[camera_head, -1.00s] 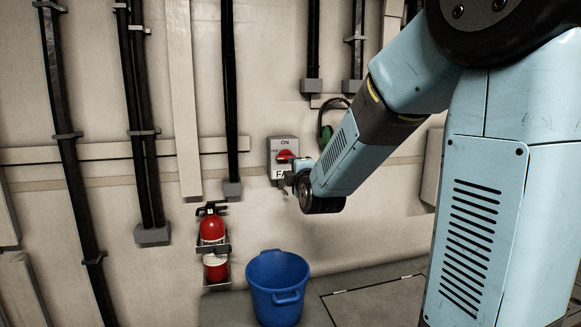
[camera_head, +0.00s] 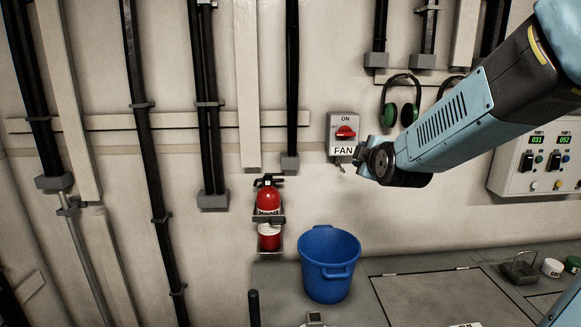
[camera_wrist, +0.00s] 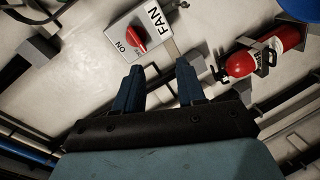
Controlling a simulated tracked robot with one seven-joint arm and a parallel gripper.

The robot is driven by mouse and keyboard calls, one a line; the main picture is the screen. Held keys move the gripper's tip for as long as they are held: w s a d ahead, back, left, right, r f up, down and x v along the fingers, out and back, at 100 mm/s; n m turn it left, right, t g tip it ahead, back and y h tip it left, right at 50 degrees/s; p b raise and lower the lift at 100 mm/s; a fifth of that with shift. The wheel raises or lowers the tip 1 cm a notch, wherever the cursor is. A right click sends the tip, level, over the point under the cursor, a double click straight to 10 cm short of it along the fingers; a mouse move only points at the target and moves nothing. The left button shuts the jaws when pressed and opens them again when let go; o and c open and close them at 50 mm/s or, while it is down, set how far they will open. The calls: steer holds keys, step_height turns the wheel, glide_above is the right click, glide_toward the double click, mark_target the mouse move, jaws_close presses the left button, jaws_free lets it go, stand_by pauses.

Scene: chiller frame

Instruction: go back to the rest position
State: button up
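My gripper (camera_head: 362,160) is at the end of my blue arm, which reaches in from the right of the head view. It is just right of and below the grey fan switch box (camera_head: 342,138), which has a red knob (camera_head: 346,132) and the labels ON and FAN. In the wrist view my two blue fingers (camera_wrist: 158,66) are spread with nothing between them. The switch box (camera_wrist: 118,42) and its red knob (camera_wrist: 138,38) show beyond the fingertips, apart from them. In the head view the fingers are small and partly hidden by the wrist.
A red fire extinguisher (camera_head: 268,205) hangs on the wall. A blue bucket (camera_head: 329,270) stands below the switch. Green ear defenders (camera_head: 390,114) hang near my arm. A control panel (camera_head: 535,165) is at the right. Vertical pipes (camera_head: 205,110) line the wall at left.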

steer(key=s+f+m+g, duration=0.2)
steer(key=s+m+g, duration=0.3)
steer(key=s, duration=0.8)
steer(key=s+d+f+m+g, duration=0.1)
steer(key=s+m+g, duration=0.3)
steer(key=s+m, duration=0.5)
steer(key=s, duration=0.5)
steer(key=shift+d+f+m+g+h, duration=0.2)
steer(key=shift+f+m+g+h, duration=0.1)
steer(key=shift+f+g, duration=0.1)
steer(key=shift+c, duration=0.4)
